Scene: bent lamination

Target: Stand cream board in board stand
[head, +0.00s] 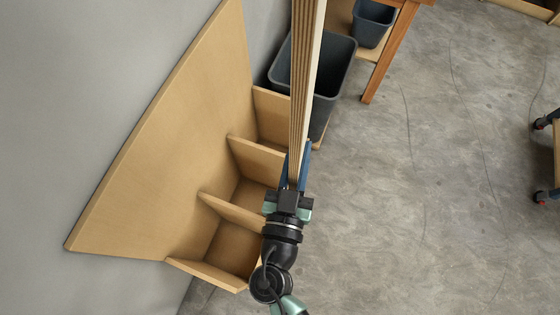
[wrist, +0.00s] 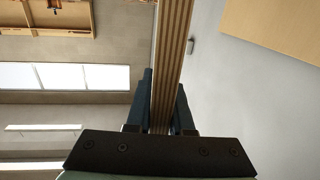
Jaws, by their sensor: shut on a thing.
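The cream board (head: 308,75) shows edge-on in the head view, a long strip with a pale face and a layered brown edge. It runs from my gripper up past the top of the picture, and its far end is out of view. My gripper (head: 295,165) is shut on the near end of the board. In the wrist view the board (wrist: 172,60) stands between the two dark fingers (wrist: 160,105). The wooden board stand (head: 170,140) is at the left in the head view, with a tall back panel and several open compartments. My gripper is beside its right-hand, open side.
A dark grey bin (head: 338,85) stands just beyond the stand, partly behind the board. A smaller bin (head: 372,22) and a wooden table leg (head: 388,60) are farther back. Wheeled furniture (head: 548,160) is at the right edge. The concrete floor (head: 440,190) between is clear.

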